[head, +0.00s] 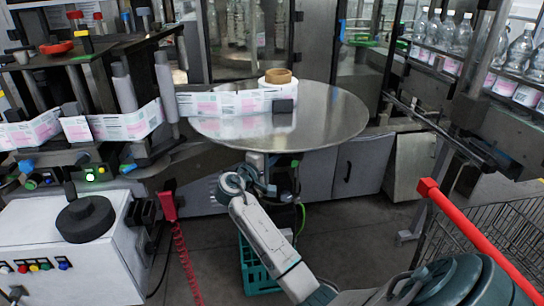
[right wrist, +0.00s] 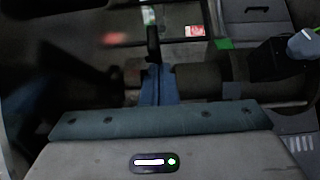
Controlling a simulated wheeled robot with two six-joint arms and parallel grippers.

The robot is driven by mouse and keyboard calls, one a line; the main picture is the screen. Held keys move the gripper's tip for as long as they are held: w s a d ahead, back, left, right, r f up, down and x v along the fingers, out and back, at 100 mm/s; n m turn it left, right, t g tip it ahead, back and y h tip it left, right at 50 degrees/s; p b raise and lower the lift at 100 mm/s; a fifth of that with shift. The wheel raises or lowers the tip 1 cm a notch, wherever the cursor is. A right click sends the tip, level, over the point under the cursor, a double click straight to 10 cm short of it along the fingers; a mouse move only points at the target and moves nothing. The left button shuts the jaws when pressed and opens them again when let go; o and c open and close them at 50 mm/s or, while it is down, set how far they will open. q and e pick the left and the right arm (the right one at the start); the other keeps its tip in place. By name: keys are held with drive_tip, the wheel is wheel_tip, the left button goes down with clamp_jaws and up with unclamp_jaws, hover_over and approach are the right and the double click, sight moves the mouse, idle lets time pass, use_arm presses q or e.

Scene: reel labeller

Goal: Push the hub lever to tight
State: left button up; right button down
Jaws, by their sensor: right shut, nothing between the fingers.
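The round metal reel plate (head: 330,115) carries a label roll with a brown core (head: 278,77). My right gripper (head: 268,188) is below the plate's front edge, partly hidden by my own wrist. In the right wrist view its blue fingers (right wrist: 156,84) are together, with nothing seen between them. A narrow dark upright piece (right wrist: 152,43) shows at their tips; I cannot tell whether it is the hub lever or part of the fingers. The hub lever is not clearly made out in the head view. My left gripper is not in view.
A label web (head: 222,104) runs left from the roll to the labeller. A white cabinet (head: 85,245) with a black knob (head: 85,219) stands at lower left. A red coiled cord (head: 182,262) hangs beside it. A green crate (head: 258,268) and a red-handled wire cart (head: 480,240) stand on the floor.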

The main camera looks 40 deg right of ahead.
sight(291, 156)
drive_tip(key=shift+s+d, duration=0.1)
drive_tip(key=s+d, duration=0.1)
drive_tip(key=d, duration=0.1)
drive_tip(key=s+d+p, duration=0.1)
drive_tip(key=s+d, duration=0.1)
drive_tip(key=shift+s, duration=0.1)
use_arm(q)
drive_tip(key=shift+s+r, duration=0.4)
use_arm(e)
drive_tip(key=shift+s+d, duration=0.2)
drive_tip(key=shift+d, duration=0.15)
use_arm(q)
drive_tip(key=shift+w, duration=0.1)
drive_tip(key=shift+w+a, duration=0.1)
